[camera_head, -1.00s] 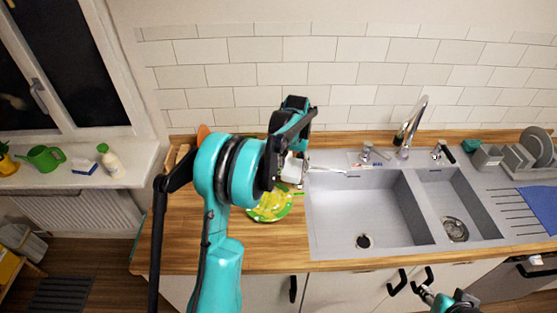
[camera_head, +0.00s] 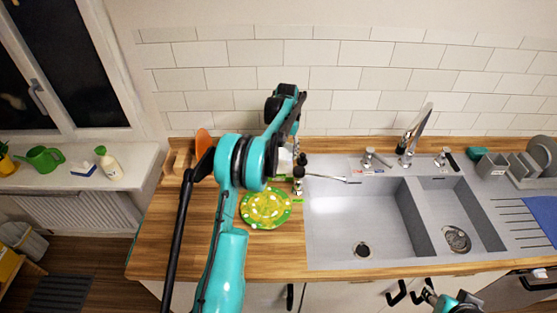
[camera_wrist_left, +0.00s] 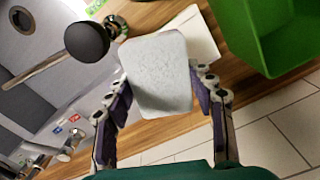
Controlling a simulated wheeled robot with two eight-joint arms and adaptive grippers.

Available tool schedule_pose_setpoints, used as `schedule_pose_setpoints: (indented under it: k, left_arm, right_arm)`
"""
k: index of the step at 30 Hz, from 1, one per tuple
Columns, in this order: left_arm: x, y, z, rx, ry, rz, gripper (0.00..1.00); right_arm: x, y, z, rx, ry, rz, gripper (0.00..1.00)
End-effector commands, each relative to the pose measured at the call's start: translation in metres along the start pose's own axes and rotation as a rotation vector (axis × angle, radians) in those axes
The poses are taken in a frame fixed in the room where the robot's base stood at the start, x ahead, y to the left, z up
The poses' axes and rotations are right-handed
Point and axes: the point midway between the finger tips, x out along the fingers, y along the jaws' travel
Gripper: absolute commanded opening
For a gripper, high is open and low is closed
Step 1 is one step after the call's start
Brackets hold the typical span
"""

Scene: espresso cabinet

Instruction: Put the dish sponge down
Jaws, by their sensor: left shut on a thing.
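The dish sponge looks like a pale grey-white block (camera_wrist_left: 158,75) in the left wrist view. My left gripper (camera_wrist_left: 162,88) has a finger on each side of it and is shut on it. In the head view my left gripper (camera_head: 298,172) is at the back of the wooden counter, just left of the sink. My arm partly blocks that area, and the sponge is hard to make out there. Wooden counter shows around the sponge in the wrist view; I cannot tell whether it touches the counter. My right gripper (camera_head: 432,294) is low at the front, away from the sponge, its jaws too small to read.
A yellow-green patterned plate (camera_head: 265,208) lies on the wooden counter (camera_head: 175,235). The sink (camera_head: 350,215) is to its right. A black round-headed item (camera_wrist_left: 87,40) and a green container (camera_wrist_left: 270,35) flank the sponge in the wrist view. The front left counter is clear.

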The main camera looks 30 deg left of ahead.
Motion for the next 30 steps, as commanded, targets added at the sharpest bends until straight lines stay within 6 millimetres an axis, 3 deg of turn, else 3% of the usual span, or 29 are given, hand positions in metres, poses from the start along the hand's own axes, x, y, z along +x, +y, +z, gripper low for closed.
schedule_pose_setpoints:
  k: [3,7,11,18,29,30]
  left_arm:
    - [0.013,-0.021,-0.003,-0.002,0.0,0.0,0.23]
    - [0.019,-0.03,-0.004,0.0,0.0,0.0,0.23]
    - [0.028,-0.032,-0.005,0.001,0.0,0.0,0.23]
    - [0.06,-0.032,-0.004,0.001,0.0,0.0,0.23]
    - [0.064,-0.032,-0.004,0.0,0.0,0.0,0.23]
    - [0.064,-0.032,-0.004,0.0,0.0,0.0,0.59]
  right_arm:
    - [0.002,0.0,0.001,0.0,0.0,0.0,0.4]
    - [0.002,0.0,0.001,0.0,0.0,0.0,0.4]
    - [0.003,0.0,0.002,0.0,0.0,0.0,0.4]
    - [0.006,0.0,0.004,0.0,0.0,0.0,0.4]
    - [0.009,0.0,0.006,0.0,0.0,0.0,0.4]
    - [0.009,0.0,0.006,0.0,0.0,0.0,0.4]
